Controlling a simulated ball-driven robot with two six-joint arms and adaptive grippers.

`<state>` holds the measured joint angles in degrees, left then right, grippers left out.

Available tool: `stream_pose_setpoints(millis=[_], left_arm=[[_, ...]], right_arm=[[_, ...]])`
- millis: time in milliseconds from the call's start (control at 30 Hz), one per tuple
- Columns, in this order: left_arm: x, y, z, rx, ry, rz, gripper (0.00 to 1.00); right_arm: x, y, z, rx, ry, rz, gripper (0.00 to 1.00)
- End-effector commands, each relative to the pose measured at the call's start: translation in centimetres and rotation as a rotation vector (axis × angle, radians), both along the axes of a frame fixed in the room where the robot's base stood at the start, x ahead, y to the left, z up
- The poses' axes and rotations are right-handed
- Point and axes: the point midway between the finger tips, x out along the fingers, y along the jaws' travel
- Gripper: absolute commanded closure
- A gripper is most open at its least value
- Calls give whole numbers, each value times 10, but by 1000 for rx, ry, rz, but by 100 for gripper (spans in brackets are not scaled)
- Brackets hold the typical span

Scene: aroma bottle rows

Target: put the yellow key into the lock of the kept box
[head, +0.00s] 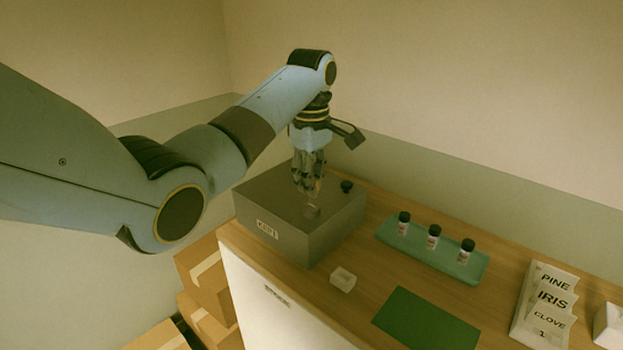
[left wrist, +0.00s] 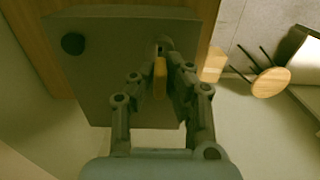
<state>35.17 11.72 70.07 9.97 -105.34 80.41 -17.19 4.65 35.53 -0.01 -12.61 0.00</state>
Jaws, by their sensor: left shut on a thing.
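The kept box (head: 262,215) is a grey box with a "KEPT" label on its front, standing on the wooden counter. My left gripper (head: 312,192) is above the box top, pointing down, close to a small round lock (head: 312,211). In the left wrist view the left gripper (left wrist: 160,75) is shut on the yellow key (left wrist: 160,78). The key's far end is near the lock (left wrist: 163,45); I cannot tell whether it is in it. The key is mostly hidden by the fingers in the head view. My right gripper is not in view.
A black knob (head: 347,186) stands on the box top. A green tray (head: 470,272) with 3 dark-capped bottles is at the right. A small white block (head: 343,279), a green mat (head: 425,322) and a card holder (head: 543,318) are on the counter. Cardboard boxes (head: 205,275) are stacked at the left.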

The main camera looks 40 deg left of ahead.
Motion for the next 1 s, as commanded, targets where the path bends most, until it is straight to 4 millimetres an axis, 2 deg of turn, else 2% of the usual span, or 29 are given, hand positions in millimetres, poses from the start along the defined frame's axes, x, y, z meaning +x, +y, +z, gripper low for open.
stream_pose_setpoints(millis=[933, 967, 1000], left_arm=[[0, 0, -24, 0, 1, 0, 100], [0, 0, -25, 0, 1, 0, 87], [0, 0, -24, 0, 1, 0, 82]], right_arm=[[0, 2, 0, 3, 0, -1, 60], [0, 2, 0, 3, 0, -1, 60], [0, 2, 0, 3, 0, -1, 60]])
